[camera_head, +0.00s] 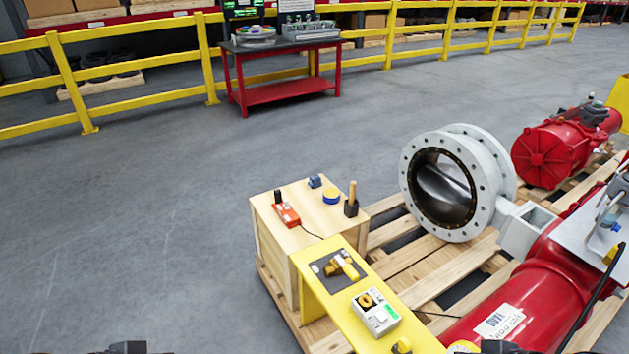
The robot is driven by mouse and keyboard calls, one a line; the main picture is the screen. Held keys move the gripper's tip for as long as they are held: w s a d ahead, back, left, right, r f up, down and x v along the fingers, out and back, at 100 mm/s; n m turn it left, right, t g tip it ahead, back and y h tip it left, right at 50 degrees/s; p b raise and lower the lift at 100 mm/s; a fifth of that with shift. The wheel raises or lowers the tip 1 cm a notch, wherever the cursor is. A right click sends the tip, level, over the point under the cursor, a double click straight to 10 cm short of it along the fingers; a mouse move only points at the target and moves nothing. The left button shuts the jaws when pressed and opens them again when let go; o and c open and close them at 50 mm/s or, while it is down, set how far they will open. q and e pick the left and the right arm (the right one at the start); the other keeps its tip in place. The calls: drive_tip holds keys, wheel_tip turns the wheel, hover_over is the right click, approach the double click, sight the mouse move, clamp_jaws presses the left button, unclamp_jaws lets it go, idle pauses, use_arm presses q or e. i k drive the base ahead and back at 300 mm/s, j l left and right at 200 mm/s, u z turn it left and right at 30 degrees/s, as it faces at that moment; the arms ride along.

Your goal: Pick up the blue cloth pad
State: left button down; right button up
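A small blue item (315,181), which looks like the cloth pad, lies near the back edge of the wooden crate top (290,239). It is too small to make out its folds. A round yellow-and-blue item (331,196) lies just to its right and nearer. Dark parts of my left gripper (128,347) and my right gripper (495,346) just show at the bottom edge, far from the crate top. Their fingers are cut off, so their opening cannot be told.
The crate top also holds a red device (287,215), a small black item (278,196) and a wooden-handled tool (351,200). A yellow shelf (329,308) carries brass parts and a meter. A large valve (457,182) stands on pallets at right. Floor at left is clear.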

sight(316, 182)
drive_tip(key=i+j+z, duration=0.1)
drive_tip(key=i+j, duration=0.65)
drive_tip(key=i+j+z, duration=0.15)
drive_tip(key=i+j, duration=0.6)
drive_tip(key=i+j+z, duration=0.15)
drive_tip(key=i+j, duration=0.2)
drive_tip(key=j, duration=0.15)
drive_tip(key=i+j+z, duration=0.1)
drive_tip(key=i+j, duration=0.2)
drive_tip(key=j, duration=0.2)
drive_tip(key=i+j, duration=0.35)
drive_tip(key=j, duration=0.15)
drive_tip(key=i+j+z, duration=0.15)
drive_tip(key=i+j, duration=0.15)
drive_tip(key=j, duration=0.2)
